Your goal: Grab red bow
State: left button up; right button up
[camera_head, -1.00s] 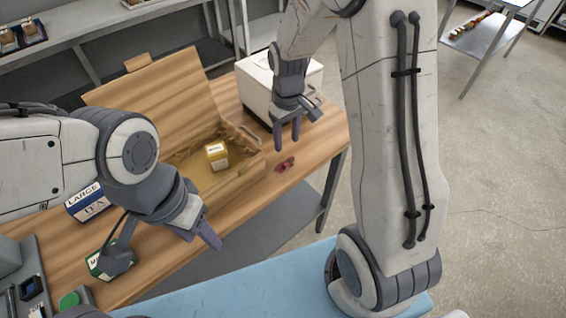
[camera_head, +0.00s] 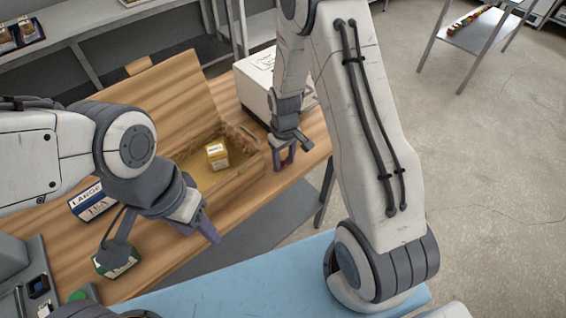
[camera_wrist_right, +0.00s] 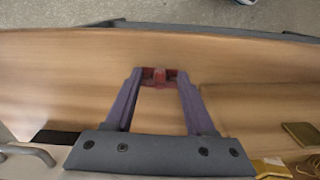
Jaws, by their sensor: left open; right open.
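The red bow (camera_wrist_right: 158,76) lies on the wooden table between the fingertips of my right gripper (camera_wrist_right: 160,82) in the right wrist view. The fingers stand on either side of it. In the head view my right gripper (camera_head: 284,163) points down at the table just right of the open wooden box, and its fingers largely hide the bow. My right gripper is open. My left gripper (camera_head: 203,227) is open and empty above the front edge of the table, left of the right arm.
The open wooden box (camera_head: 247,160) holds a yellow-labelled package (camera_head: 217,154). A white box-shaped thing (camera_head: 255,82) stands behind my right gripper. A blue-and-white tea box (camera_head: 92,203) and a green package (camera_head: 118,262) are on the left. The table's front edge is close to the bow.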

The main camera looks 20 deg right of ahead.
grip_shut()
